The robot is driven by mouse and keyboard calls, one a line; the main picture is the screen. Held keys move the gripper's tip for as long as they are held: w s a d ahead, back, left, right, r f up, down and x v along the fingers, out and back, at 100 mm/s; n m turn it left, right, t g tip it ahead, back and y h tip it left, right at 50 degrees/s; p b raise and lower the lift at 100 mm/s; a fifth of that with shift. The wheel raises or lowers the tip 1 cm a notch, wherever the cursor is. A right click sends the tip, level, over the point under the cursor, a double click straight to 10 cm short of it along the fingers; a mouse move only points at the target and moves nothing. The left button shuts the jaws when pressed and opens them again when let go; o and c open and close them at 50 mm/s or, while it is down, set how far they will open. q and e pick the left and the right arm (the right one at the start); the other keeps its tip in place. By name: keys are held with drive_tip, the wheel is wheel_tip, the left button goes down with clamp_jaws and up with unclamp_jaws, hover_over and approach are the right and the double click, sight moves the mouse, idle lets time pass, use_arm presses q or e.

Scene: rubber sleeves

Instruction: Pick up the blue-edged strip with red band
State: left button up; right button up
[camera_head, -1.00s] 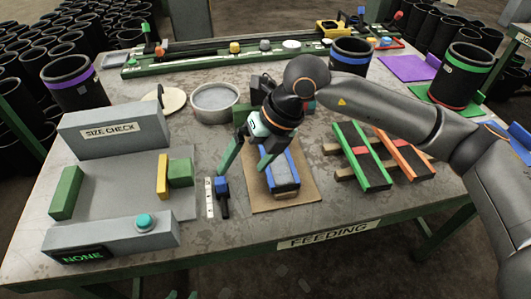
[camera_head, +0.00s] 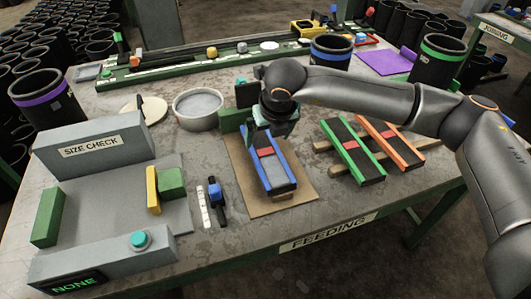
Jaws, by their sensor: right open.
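The blue-edged strip (camera_head: 280,177) lies lengthwise on a brown cardboard mat (camera_head: 301,192) at the middle front of the table. It has blue long edges, a dark and grey face, and a red band across its upper half. My right gripper (camera_head: 248,130) has green fingers and is at the strip's far end, with its jaws open. Its wrist and fingers partly hide that end, and I cannot tell whether a finger touches the strip. My left gripper is not in view.
A green-edged strip (camera_head: 351,150) and an orange-edged strip (camera_head: 388,142) lie on wooden bars to the right. A grey size-check fixture (camera_head: 100,205) stands left, and a round metal dish (camera_head: 198,108) behind. A blue-black tool (camera_head: 216,198) lies left of the mat.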

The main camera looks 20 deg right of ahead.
sight(266, 151)
drive_tip(key=f, duration=0.5)
drive_tip(key=shift+w, duration=0.4)
drive_tip(key=shift+c, duration=0.2)
drive_tip(key=c, duration=1.1)
drive_tip(key=shift+r, duration=0.1)
